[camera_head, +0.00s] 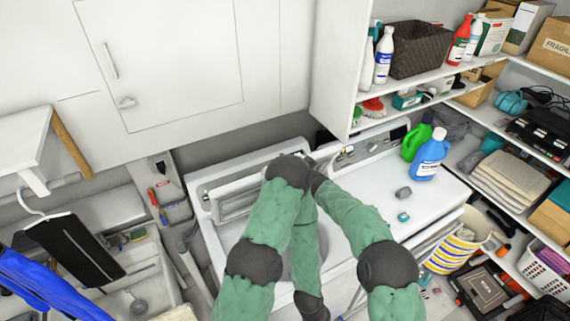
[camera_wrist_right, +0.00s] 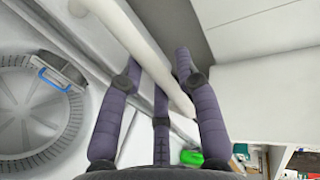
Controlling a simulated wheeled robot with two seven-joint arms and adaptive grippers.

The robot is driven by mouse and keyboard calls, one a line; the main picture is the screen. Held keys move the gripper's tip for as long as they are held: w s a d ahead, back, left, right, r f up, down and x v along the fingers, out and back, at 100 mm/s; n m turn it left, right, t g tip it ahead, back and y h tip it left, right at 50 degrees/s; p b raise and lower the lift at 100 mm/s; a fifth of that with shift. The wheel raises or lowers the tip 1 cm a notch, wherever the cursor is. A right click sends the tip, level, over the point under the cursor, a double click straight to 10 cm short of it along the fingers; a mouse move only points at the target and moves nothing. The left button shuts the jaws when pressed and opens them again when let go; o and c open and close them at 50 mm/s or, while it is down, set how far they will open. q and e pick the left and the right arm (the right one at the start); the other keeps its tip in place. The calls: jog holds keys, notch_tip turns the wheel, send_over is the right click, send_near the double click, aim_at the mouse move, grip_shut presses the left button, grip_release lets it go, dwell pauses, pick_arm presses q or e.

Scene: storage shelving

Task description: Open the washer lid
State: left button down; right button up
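The washer (camera_head: 205,240) stands in the middle of the head view, partly behind my green arm links. Its lid (camera_head: 235,205) is raised and leans back towards the rear panel; the opening below shows. The wrist view shows the drum (camera_wrist_right: 40,115) uncovered at the left, with a blue-edged part on its rim. In that view, the white lid edge (camera_wrist_right: 150,45) runs diagonally past the fingertips of my right gripper (camera_wrist_right: 157,62). The fingers are spread, with the edge appearing between them; contact is unclear. I cannot make out my left gripper in the head view.
A second white machine stands right of the washer, with a blue bottle (camera_head: 430,155) and a green bottle (camera_head: 416,138) on top. Loaded shelves fill the right side. A wall cabinet (camera_head: 170,60) is behind. A hanger with dark cloth (camera_head: 75,250) is at the left.

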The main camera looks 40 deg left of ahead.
jog(key=shift+d, duration=0.1)
jog(key=v, duration=1.2)
dwell(0.7)
jog(key=w+d+f+h+b, duration=0.1)
jog(key=d+f+h+b, duration=0.1)
jog(key=d+f+b, duration=0.85)
jog(key=w+d+f+h+b, duration=0.1)
jog(key=d+f+h+b, duration=0.2)
jog(key=d+f, duration=1.3)
jog(key=s+d+f+g+h+b, duration=0.1)
jog(key=s+d+f+b, duration=0.35)
jog(key=f, duration=0.55)
jog(key=s+d+f+h+b, duration=0.1)
jog(key=s+d+f+b, duration=0.35)
jog(key=f, duration=0.55)
jog(key=s+d+f+g+h+b, duration=0.1)
jog(key=s+d+f+b, duration=0.3)
jog(key=f, duration=0.7)
jog(key=s+d+f+n+g+h+b, duration=0.1)
jog(key=s+d+f+n+g+b, duration=0.1)
jog(key=s+d+f+b, duration=0.6)
jog(key=s+d+f+g, duration=0.1)
jog(key=s+f, duration=0.1)
jog(key=s, duration=0.3)
jog(key=shift+s+d+f, duration=0.2)
jog(key=shift+s+f, duration=0.1)
jog(key=shift+s, duration=0.05)
